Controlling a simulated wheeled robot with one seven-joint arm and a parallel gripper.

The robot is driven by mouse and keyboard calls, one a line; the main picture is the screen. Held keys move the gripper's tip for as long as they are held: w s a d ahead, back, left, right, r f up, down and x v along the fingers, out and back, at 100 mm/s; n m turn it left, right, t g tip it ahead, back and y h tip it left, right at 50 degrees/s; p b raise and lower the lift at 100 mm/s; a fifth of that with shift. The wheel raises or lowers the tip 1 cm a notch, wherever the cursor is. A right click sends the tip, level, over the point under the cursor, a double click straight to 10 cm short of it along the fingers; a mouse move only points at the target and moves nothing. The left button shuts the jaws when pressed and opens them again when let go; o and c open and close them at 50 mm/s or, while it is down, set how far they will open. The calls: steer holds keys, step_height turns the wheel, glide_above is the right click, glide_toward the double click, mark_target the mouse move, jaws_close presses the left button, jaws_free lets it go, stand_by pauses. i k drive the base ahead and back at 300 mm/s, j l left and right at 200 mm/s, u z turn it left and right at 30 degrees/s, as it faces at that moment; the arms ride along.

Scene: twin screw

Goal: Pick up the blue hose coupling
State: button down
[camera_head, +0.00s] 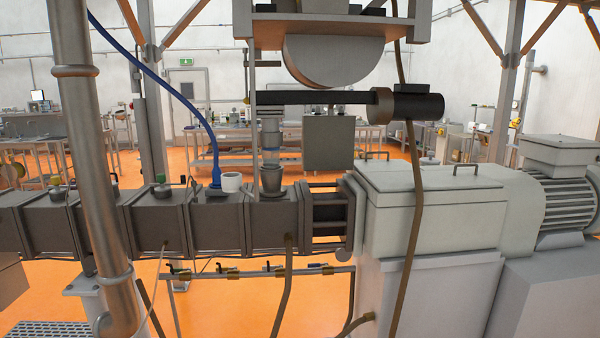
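A blue hose coupling (216,178) stands upright at the lower end of a blue hose (178,92), on top of the dark barrel (214,222) of the machine. The hose comes down from the upper left and bends to vertical above it. A white cup-shaped fitting (232,182) is just right of the coupling and partly overlaps it in the picture. I cannot tell whether the coupling is seated in a port or just rests there. My gripper is not in view.
A grey funnel-like inlet (271,180) stands right of the white fitting, under the feeder. A thick metal pipe (90,170) crosses the left foreground, and a brown hose (412,200) hangs at right. The large pale gearbox (432,205) fills the right. Several small valves line a rail below the barrel.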

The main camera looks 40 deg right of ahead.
mark_target(216, 171)
steer(key=z, duration=0.7)
